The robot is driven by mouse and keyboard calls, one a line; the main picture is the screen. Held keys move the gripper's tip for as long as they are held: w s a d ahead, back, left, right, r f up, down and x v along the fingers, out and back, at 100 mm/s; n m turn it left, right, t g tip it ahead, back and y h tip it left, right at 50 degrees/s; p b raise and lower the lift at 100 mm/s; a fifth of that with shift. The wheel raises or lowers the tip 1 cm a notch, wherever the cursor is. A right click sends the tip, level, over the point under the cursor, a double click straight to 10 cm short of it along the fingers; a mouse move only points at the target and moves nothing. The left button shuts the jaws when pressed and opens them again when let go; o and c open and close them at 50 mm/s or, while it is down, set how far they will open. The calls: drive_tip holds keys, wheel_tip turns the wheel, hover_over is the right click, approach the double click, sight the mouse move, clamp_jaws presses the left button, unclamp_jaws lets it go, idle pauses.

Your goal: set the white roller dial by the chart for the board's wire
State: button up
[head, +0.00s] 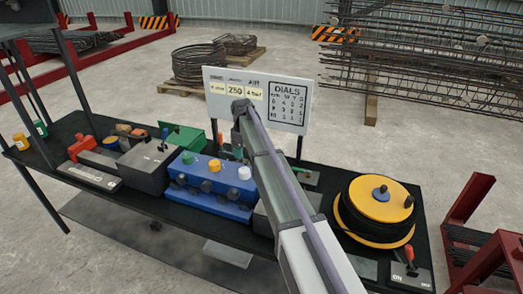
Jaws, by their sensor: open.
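The white roller dial (244,173) is the rightmost of three knobs on top of a blue box (210,190), beside a yellow knob (214,166) and a green knob (187,157). Its setting is too small to read. A white board (222,75) stands behind the bench, with yellow cards at left, one reading 250. The wire card is too blurred to read surely. The chart (288,105), headed DIALS, is at its right with small unclear entries. My gripper (233,152) is mostly hidden by my arm, behind the blue box and before the board; it is open and holds nothing visible.
A yellow wire reel (380,199) and a red-handled ON/OFF switch (410,262) are at the bench's right. A grey box (146,166), a green box (185,137) and a red-topped device (84,148) stand left. My arm crosses just right of the dial.

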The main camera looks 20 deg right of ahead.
sight(244, 170)
drive_tip(key=shift+n, duration=0.8)
drive_tip(key=f+b, duration=1.1)
drive_tip(key=shift+s+a+f, duration=0.25)
drive_tip(key=shift+s, duration=0.15)
drive_tip(key=shift+r, duration=0.1)
drive_tip(key=shift+c, duration=0.3)
drive_tip(key=c, duration=0.9)
drive_tip(key=shift+o, duration=0.2)
